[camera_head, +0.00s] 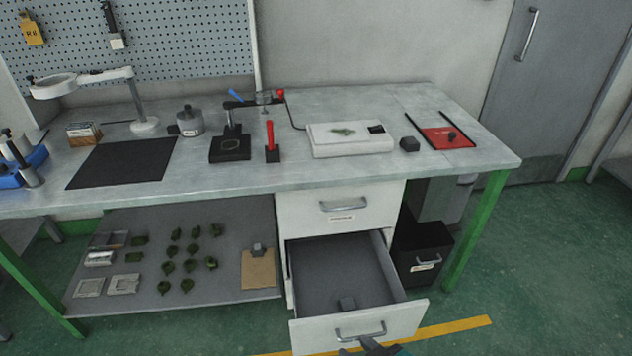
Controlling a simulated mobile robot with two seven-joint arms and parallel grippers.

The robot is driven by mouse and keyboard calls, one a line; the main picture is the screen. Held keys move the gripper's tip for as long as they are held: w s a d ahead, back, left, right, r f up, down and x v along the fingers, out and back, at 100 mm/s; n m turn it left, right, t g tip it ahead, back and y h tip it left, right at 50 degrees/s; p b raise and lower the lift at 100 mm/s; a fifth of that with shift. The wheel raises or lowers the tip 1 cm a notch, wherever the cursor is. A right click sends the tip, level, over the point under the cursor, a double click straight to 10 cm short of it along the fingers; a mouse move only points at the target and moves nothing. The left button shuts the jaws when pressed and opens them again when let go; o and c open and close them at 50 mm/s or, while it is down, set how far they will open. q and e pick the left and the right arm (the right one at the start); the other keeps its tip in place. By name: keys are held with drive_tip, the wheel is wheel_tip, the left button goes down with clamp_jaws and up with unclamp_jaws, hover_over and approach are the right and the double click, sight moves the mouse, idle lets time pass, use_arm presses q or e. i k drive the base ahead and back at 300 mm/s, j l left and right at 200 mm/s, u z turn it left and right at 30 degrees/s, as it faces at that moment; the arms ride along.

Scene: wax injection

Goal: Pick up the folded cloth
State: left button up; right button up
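No thing shows clearly as a folded cloth. My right gripper (366,341) shows at the bottom edge, at the handle (360,332) of the open drawer. Its fingers are small and partly cut off, so I cannot tell whether they are open or shut on the handle. My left gripper is not in view.
The workbench (260,178) carries a white flat box (345,148), a black mat (122,163), a red tray (440,138) and a magnifier lamp (105,80). The lower shelf (215,285) holds several green pieces and a clipboard (258,272). The upper drawer (340,205) is closed.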

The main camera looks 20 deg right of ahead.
sight(346, 303)
drive_tip(key=z, duration=1)
